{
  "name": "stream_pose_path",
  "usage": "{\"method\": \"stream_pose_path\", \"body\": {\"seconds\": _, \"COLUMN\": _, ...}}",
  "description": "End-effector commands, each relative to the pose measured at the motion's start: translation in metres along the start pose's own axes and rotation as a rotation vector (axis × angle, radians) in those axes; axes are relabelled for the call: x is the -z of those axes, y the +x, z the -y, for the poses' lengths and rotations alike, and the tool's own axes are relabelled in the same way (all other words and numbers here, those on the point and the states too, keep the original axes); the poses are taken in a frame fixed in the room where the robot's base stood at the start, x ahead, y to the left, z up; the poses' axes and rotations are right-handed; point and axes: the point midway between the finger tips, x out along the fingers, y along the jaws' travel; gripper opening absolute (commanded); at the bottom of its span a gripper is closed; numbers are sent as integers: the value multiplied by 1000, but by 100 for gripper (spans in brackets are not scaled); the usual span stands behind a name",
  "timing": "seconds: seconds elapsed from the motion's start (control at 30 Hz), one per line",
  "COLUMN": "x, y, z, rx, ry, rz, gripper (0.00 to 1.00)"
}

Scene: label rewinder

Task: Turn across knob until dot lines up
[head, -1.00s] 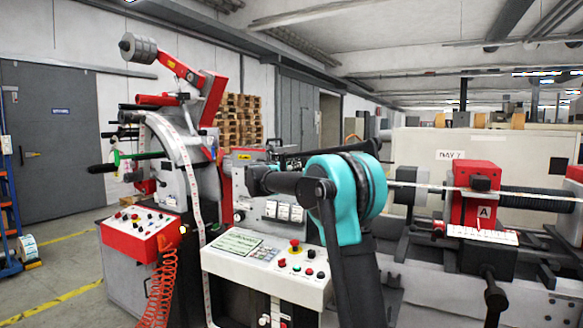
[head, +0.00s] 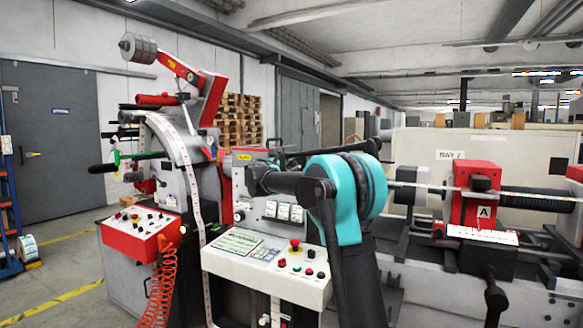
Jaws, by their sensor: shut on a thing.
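In the head view, a red unit marked A (head: 478,208) stands at the right on a dark slide, with a white scale plate (head: 482,236) at its front. A dark round knob (head: 495,300) on a short shaft sticks out below it. A small reddish handle (head: 438,228) sits at the unit's left side. I cannot tell which of these is the across knob. No dot is readable at this size. My teal and dark arm crosses the middle of the view.
A white control panel (head: 262,262) with buttons stands left of my arm. Further left is a red-edged button panel (head: 138,230) with a coiled red hose (head: 160,290). A dark roller (head: 535,202) extends right of the unit. Open floor lies at the far left.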

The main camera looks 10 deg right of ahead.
Motion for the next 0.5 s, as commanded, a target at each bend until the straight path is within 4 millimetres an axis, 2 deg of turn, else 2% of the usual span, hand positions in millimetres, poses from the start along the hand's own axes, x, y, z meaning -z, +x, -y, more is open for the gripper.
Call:
{"method": "stream_pose_path", "body": {"seconds": 0.2, "x": 0, "y": 0, "z": 0, "rx": 0, "ry": 181, "rz": 0, "gripper": 0}}
{"method": "stream_pose_path", "body": {"seconds": 0.5, "x": 0, "y": 0, "z": 0, "rx": 0, "ry": 355, "rz": 0, "gripper": 0}}
